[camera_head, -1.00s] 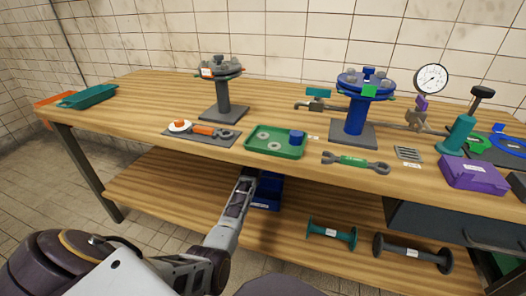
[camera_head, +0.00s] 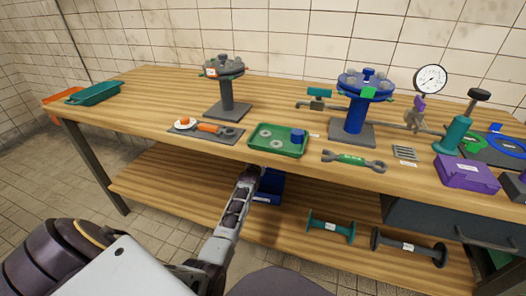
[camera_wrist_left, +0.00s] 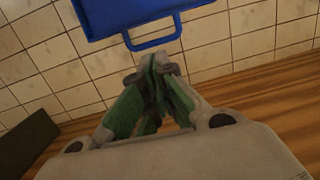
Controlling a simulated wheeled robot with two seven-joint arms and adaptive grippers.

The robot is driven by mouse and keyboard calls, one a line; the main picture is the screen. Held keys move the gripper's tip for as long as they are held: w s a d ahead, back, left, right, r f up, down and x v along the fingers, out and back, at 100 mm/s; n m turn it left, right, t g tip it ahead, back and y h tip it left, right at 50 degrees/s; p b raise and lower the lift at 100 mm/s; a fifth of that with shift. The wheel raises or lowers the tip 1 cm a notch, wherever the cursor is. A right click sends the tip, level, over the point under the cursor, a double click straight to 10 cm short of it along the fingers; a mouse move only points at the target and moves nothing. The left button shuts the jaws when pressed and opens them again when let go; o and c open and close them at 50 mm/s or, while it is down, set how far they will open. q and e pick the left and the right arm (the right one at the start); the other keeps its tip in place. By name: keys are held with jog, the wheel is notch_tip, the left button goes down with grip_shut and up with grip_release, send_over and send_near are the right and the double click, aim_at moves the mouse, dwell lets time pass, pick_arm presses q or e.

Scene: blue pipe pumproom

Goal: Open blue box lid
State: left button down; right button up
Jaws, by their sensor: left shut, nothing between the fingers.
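The blue box (camera_head: 270,187) stands on the lower shelf under the workbench, partly hidden by my left arm and the bench top. In the left wrist view a flat blue part of it (camera_wrist_left: 145,14) with a blue loop handle (camera_wrist_left: 152,42) fills the top. My left gripper (camera_head: 253,172) is beside the box's left side in the head view, just under the bench edge. Its green-padded fingers (camera_wrist_left: 155,62) are shut and empty, with the tips close below the handle; I cannot tell whether they touch it. How far the lid stands open is unclear. My right gripper is out of view.
The bench top edge (camera_head: 225,147) lies right above my left gripper. A green tray (camera_head: 262,150) sits on top there. A teal dumbbell-shaped part (camera_head: 331,228) and a dark one (camera_head: 408,247) lie on the lower shelf (camera_head: 172,200) to the right. The shelf's left part is clear.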

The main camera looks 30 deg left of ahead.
pick_arm(q)
jog(key=p+v, duration=0.1)
jog(key=v, duration=0.4)
jog(key=shift+s+d+r+p, duration=0.1)
jog(key=shift+s+p, duration=0.1)
jog(key=shift+p, duration=0.2)
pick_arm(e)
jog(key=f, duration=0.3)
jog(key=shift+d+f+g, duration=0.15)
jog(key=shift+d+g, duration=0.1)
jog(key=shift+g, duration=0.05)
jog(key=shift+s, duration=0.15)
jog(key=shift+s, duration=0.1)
